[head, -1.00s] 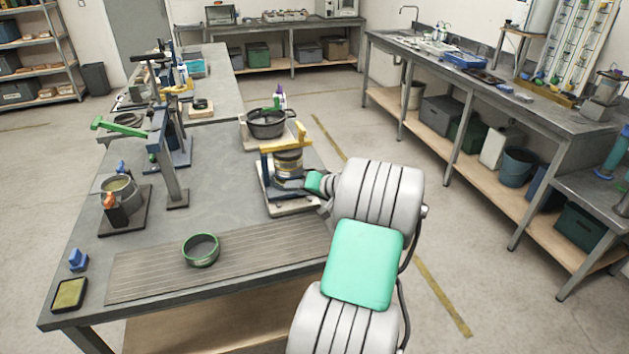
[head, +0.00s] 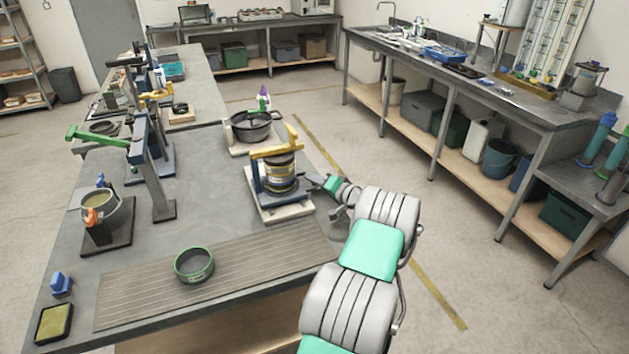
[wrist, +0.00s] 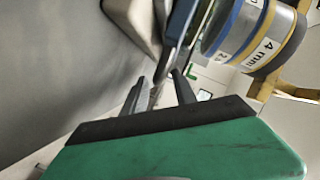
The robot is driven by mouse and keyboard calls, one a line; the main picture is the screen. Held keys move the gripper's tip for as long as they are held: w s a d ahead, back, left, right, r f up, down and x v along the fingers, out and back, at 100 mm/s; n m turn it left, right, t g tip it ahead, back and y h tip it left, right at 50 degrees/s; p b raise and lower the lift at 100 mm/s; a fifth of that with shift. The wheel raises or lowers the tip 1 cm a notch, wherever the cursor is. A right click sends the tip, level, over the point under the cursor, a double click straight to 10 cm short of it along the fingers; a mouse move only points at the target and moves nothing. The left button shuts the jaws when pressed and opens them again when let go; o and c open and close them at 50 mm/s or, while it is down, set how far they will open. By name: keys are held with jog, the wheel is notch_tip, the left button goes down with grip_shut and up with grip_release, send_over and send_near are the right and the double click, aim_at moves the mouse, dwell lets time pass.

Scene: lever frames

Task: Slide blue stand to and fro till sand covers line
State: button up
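The blue stand (head: 257,181) is on a pale base plate (head: 284,213) on the bench. It has a yellow top bar (head: 276,149) and holds a round stack of banded sieves (head: 281,174). My gripper (head: 316,181) is at the right side of the stand, low by the stack. In the wrist view my gripper's two dark fingers (wrist: 157,78) are apart, with a dark bar at the gap between their tips. I cannot tell whether they touch it. A sieve (wrist: 262,45) labelled 4 mm is close on the right. I make out no sand or line.
A green-rimmed ring (head: 194,264) lies on the ribbed mat (head: 235,262) in front. A dark pot (head: 250,127) stands behind the stand. A blue post with a green lever (head: 98,138) and a bowl (head: 101,208) are at left. Bare bench lies between.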

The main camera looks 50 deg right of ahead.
jog(key=shift+c, duration=0.4)
grip_shut()
dwell(1.0)
